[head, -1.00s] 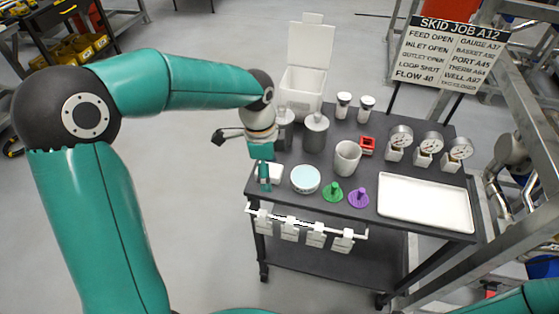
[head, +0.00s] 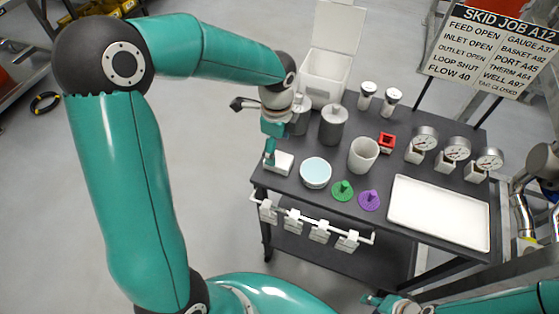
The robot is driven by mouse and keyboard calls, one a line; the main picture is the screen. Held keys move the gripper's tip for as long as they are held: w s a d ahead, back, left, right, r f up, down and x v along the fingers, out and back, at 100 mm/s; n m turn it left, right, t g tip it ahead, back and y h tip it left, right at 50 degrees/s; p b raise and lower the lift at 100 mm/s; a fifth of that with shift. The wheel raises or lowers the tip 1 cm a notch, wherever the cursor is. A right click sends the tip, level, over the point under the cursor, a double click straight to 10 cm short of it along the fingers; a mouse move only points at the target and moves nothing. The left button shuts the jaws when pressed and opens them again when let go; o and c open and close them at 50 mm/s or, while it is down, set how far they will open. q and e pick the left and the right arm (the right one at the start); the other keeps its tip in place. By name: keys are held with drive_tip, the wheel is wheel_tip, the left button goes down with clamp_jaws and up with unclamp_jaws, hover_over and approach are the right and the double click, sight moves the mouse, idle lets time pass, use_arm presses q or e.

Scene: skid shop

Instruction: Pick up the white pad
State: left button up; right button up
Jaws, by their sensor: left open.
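The white pad (head: 284,166) is a small white block lying at the left edge of the dark cart top. My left gripper (head: 270,156) points down at the pad, its teal finger crossing in front of the pad's left part. The gripper is open; I cannot tell whether it touches the pad. Its wrist hides part of the cart's back left corner. My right gripper (head: 376,299) shows only partly at the bottom edge, beyond the cart's front, and its jaws are unclear.
On the cart, a round pale-blue-topped dish (head: 315,173) stands right of the pad. Grey canisters (head: 333,125), a white cup (head: 363,155) and an open white box (head: 325,75) stand nearby. A white tray (head: 439,212) fills the right end.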

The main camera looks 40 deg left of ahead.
sight(279, 159)
use_arm(q)
drive_tip(key=shift+w+d+f+p, duration=0.1)
drive_tip(key=shift+f+p, duration=0.1)
drive_tip(key=shift+f, duration=1.4)
drive_tip(key=shift+w+f+p, duration=0.1)
drive_tip(key=shift+f+p, duration=0.1)
drive_tip(key=shift+f, duration=1.35)
drive_tip(key=c, duration=1)
drive_tip(key=shift+r, duration=0.1)
drive_tip(key=shift+c, duration=0.2)
wheel_tip(279, 159, up, 20)
